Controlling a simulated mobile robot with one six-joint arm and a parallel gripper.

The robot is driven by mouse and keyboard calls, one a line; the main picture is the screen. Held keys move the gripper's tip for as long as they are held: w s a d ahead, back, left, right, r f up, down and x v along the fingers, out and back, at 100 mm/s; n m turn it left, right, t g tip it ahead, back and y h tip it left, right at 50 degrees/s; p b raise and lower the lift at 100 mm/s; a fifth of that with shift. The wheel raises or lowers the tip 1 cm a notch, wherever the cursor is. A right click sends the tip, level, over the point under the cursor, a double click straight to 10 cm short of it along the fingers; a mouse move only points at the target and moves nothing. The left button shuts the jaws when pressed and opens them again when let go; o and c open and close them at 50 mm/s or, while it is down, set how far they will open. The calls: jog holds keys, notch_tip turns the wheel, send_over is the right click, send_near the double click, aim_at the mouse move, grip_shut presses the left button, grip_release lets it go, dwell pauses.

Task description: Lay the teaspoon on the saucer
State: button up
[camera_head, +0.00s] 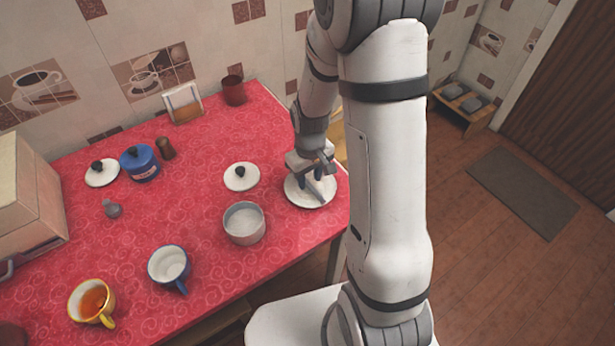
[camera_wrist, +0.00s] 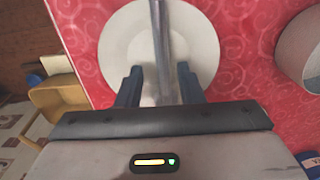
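The white saucer (camera_head: 296,196) lies on the red cloth near the table's right end. In the wrist view the saucer (camera_wrist: 118,45) is under my gripper. The teaspoon (camera_wrist: 162,50), grey metal, runs lengthwise across the saucer, between my fingers. My gripper (camera_wrist: 160,75) has its two blue fingers apart, with pale saucer showing on both sides of the spoon. In the head view my gripper (camera_head: 310,180) is low over the saucer and hides part of it and most of the spoon. The spoon seems to lie on the saucer, but its contact is hard to tell.
A grey-white pot (camera_head: 244,224) and a black-knobbed lid (camera_head: 238,182) stand left of the saucer. A blue-handled mug (camera_head: 168,265), a yellow cup of tea (camera_head: 92,303) and a blue pot (camera_head: 139,165) are further left. The table edge is close right of the saucer.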

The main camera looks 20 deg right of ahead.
notch_tip(320, 180, up, 13)
jog(key=s+r+m+t, duration=0.2)
jog(key=s+r, duration=0.7)
jog(key=s, duration=0.5)
jog(key=shift+s+m+t+p, duration=0.25)
jog(key=shift+m+p, duration=0.2)
jog(key=shift+m, duration=0.35)
jog(key=shift+w+a+r, duration=0.1)
